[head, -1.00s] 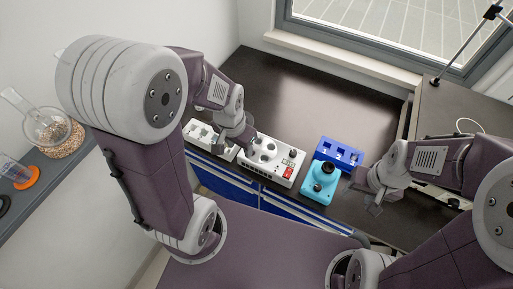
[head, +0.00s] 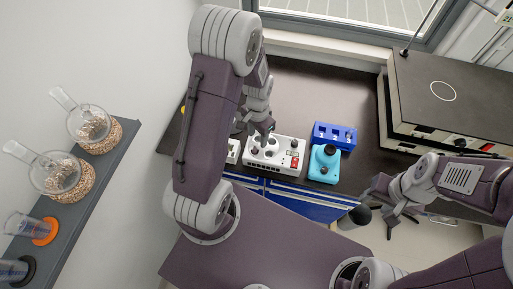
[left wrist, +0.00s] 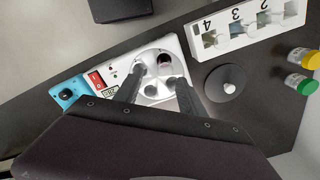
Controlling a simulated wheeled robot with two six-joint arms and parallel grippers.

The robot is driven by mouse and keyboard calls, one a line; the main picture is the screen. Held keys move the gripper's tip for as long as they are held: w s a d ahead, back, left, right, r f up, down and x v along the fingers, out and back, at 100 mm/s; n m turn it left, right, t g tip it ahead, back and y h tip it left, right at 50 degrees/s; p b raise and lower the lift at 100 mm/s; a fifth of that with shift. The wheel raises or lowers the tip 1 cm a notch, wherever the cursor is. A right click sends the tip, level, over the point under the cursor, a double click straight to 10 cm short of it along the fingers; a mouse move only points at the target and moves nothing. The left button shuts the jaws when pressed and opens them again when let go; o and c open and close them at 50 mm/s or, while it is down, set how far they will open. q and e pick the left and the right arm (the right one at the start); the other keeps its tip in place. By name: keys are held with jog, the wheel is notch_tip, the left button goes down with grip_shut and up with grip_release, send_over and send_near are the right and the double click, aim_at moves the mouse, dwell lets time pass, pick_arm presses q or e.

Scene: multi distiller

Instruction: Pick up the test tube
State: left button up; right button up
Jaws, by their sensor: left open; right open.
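A white device (head: 290,161) with round wells and a red switch stands near the bench's front edge; it also shows in the left wrist view (left wrist: 115,72). In that view one well holds a round opening with dark reddish content (left wrist: 166,66), perhaps the test tube; I cannot tell for sure. My left gripper (head: 263,138) is open over the device. My right gripper (head: 383,207) is open and empty, off the bench's front edge at the right.
A teal device (head: 324,165) and a blue rack (head: 335,135) stand to the right. A white numbered rack (left wrist: 248,30), a dark disc with a knob (left wrist: 226,82) and capped bottles (left wrist: 301,70) are close to my left gripper. A shelf (head: 75,205) with flasks is at left.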

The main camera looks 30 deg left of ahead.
aim_at(255, 142)
pick_arm(q)
jog(key=shift+s+a+f, duration=0.1)
jog(key=shift+a+f, duration=0.1)
jog(key=shift+f, duration=0.3)
jog(key=shift+s+a+f, duration=0.1)
jog(key=shift+a+f, duration=0.05)
jog(key=shift+f, duration=0.35)
notch_tip(255, 142, down, 4)
jog(key=shift+s+f+p, duration=0.1)
jog(key=shift+p, duration=0.4)
jog(key=shift+a+f, duration=0.15)
jog(key=shift+f, duration=0.3)
grip_shut()
